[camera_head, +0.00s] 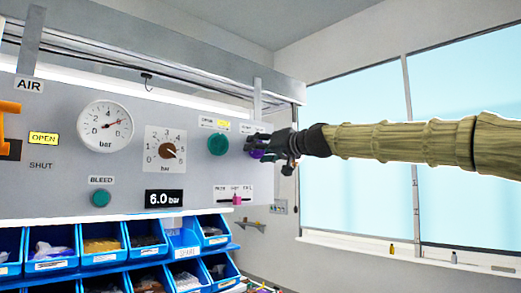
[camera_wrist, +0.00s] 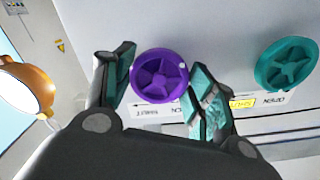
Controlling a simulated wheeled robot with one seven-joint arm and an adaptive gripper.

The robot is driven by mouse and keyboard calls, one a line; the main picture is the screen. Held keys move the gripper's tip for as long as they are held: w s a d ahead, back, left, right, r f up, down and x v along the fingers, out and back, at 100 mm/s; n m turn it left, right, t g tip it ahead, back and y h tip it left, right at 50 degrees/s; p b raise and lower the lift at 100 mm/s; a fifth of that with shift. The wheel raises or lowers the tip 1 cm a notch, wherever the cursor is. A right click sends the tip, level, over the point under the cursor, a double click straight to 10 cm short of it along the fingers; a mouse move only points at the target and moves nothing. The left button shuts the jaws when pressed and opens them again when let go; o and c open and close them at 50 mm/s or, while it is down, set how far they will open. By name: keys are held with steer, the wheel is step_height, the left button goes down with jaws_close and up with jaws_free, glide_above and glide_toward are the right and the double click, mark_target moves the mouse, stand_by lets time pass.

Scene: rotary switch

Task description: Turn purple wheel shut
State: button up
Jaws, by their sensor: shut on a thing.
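The purple wheel (camera_wrist: 160,75) is a round spoked handwheel on the grey panel. In the head view only a bit of the purple wheel (camera_head: 257,155) shows behind my gripper (camera_head: 268,146). In the wrist view my gripper (camera_wrist: 162,68) has one finger on each side of the wheel and is shut on its rim. A white label strip (camera_wrist: 150,112) with SHUT and OPEN lies beside the wheel, upside down in this view and partly hidden by the right finger. No yellow shows on its visible part.
A teal wheel (camera_head: 218,144) sits just left of the purple one, with a yellow-lit label above it. Blue bins (camera_head: 104,258) stand below.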

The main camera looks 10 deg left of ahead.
steer(key=shift+r+m+p, duration=0.2)
steer(key=shift+m+p, duration=4.35)
steer(key=shift+m, duration=7.75)
steer(key=o, duration=1)
steer(key=shift+d, duration=0.1)
steer(key=v, duration=1.2)
steer(key=shift+f, duration=0.15)
